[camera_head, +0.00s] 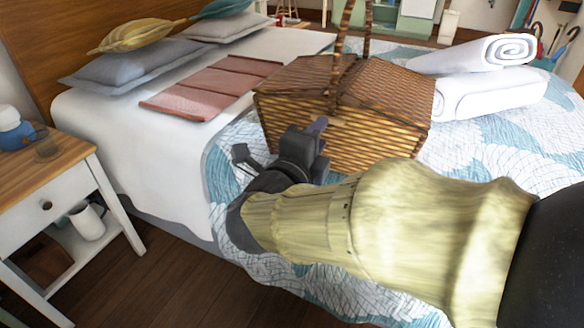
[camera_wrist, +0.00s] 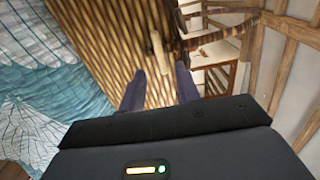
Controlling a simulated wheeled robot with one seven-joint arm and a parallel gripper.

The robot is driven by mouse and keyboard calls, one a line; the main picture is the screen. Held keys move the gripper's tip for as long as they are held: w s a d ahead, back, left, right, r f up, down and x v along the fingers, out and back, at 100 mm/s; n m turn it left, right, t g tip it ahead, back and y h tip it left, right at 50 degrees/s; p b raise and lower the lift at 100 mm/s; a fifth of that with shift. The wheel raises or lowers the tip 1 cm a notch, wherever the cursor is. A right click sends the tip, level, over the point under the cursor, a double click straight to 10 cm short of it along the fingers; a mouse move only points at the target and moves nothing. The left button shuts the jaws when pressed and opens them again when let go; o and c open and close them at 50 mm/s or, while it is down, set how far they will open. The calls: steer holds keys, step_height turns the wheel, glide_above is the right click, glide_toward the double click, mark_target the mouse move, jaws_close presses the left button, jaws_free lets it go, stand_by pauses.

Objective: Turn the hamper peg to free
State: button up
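The wicker hamper (camera_head: 390,125) stands on the bed with its lids down and its handle up. Its woven side also fills the middle of the wrist view (camera_wrist: 105,35). A pale wooden peg (camera_wrist: 157,48) lies against that side in the wrist view, slightly tilted. My gripper (camera_wrist: 160,75) is open, with a gap between its fingers. The peg is just beyond the fingertips, roughly in line with the gap; I see no contact. In the head view my gripper (camera_head: 316,127) is at the hamper's near left side and hides the peg.
Rolled white towels (camera_head: 490,92) lie right of the hamper. A folded pink cloth (camera_head: 205,88) and grey pillows (camera_head: 135,62) lie to the left. A nightstand (camera_head: 60,170) with a mug stands at the left. The patterned bedspread (camera_head: 340,285) is clear in front.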

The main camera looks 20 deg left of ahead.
steer(key=s+a+p, duration=0.1)
steer(key=s+p, duration=0.1)
steer(key=s, duration=1.1)
